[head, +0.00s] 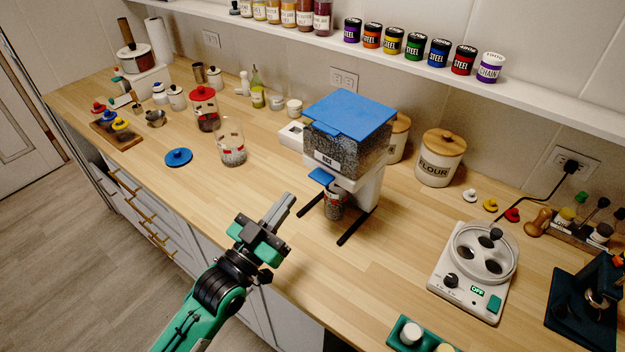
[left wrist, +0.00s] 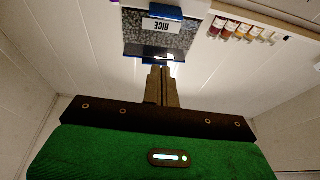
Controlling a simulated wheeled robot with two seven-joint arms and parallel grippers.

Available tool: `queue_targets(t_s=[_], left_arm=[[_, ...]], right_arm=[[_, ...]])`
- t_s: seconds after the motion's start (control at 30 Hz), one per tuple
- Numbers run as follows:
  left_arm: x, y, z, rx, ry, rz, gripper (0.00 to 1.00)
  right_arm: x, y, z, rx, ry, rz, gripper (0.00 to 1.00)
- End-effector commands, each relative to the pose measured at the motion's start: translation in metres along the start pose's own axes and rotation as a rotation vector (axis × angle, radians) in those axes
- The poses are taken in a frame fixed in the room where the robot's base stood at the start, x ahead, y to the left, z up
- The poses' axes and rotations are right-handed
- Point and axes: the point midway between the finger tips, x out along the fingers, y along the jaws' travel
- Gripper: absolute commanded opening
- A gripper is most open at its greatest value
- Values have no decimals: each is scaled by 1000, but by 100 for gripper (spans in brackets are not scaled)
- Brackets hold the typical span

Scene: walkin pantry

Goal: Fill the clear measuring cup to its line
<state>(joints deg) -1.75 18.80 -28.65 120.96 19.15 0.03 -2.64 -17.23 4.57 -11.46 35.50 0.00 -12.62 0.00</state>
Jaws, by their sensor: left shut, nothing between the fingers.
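The rice dispenser (head: 345,150) has a blue lid, a clear hopper of speckled grain and a RICE label; its hopper also shows in the left wrist view (left wrist: 150,40). A blue lever (head: 321,176) sticks out at its front. A clear cup (head: 333,205) stands upright beneath the lever, with grain visible inside; its fill line is too small to read. My left gripper (head: 288,203) is shut and empty, in front of the dispenser, pointing toward it and apart from the cup. In the left wrist view its fingers (left wrist: 162,75) are together. My right gripper is not in view.
A clear jar (head: 232,150) with some grain stands left, near a loose blue lid (head: 178,157). A flour canister (head: 440,160) and a white appliance (head: 470,275) stand right. A green tray (head: 425,340) is at the front edge. Counter between dispenser and appliance is clear.

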Motion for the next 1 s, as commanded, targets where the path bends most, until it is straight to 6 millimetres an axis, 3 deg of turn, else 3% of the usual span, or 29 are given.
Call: queue_targets(t_s=[0.27, 0.7, 0.8, 1.0], left_arm=[[14, 0, -2, 0, 0, -1, 0], [104, 0, -4, 1, 0, 0, 0], [95, 0, 16, 1, -7, 0, 0], [88, 0, 34, 1, -4, 0, 0]], right_arm=[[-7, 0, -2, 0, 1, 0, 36], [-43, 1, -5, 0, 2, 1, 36], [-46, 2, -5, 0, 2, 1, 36], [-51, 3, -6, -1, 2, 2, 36]])
